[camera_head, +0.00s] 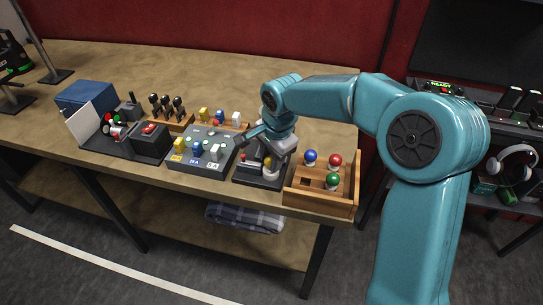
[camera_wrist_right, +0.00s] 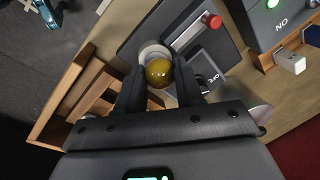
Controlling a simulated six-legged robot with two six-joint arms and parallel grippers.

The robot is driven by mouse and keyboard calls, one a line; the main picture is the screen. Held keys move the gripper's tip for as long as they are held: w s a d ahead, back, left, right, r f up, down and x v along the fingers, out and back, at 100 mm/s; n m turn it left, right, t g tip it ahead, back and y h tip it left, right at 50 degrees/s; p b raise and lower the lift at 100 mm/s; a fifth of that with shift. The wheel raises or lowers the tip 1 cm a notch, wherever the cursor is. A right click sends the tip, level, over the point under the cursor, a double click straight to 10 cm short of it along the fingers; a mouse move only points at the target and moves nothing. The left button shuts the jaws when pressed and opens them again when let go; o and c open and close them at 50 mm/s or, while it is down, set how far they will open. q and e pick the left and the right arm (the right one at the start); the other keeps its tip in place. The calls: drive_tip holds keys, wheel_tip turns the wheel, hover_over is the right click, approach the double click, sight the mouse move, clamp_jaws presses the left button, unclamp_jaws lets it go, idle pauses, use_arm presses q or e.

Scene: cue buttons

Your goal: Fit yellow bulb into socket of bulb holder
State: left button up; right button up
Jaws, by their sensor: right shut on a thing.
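The yellow bulb (camera_wrist_right: 158,72) is between the fingers of my right gripper (camera_wrist_right: 160,78) in the right wrist view. The gripper is shut on it. The bulb holder (camera_wrist_right: 212,62) is a dark board with a red-tipped lever and an OFF mark. Its pale round socket (camera_wrist_right: 153,50) shows right behind the bulb; I cannot tell whether the bulb is seated in it. In the head view my right gripper (camera_head: 271,158) is over the bulb holder (camera_head: 250,176), and hides part of it. My left gripper is not in view.
A wooden tray (camera_head: 348,199) with blue (camera_head: 310,156), red (camera_head: 335,160) and green (camera_head: 333,181) bulbs stands right of the holder. A grey fuse panel (camera_head: 190,164) with coloured plugs stands to its left. Levers and a blue box (camera_head: 85,96) are farther left. The table behind is clear.

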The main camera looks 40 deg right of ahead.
idle(0.3)
drive_tip(key=o, duration=1.3)
drive_tip(key=shift+c, duration=0.2)
drive_tip(key=shift+r, duration=0.1)
drive_tip(key=shift+r+p, duration=2.65)
drive_tip(key=shift+r, duration=0.75)
drive_tip(key=shift+s, duration=0.1)
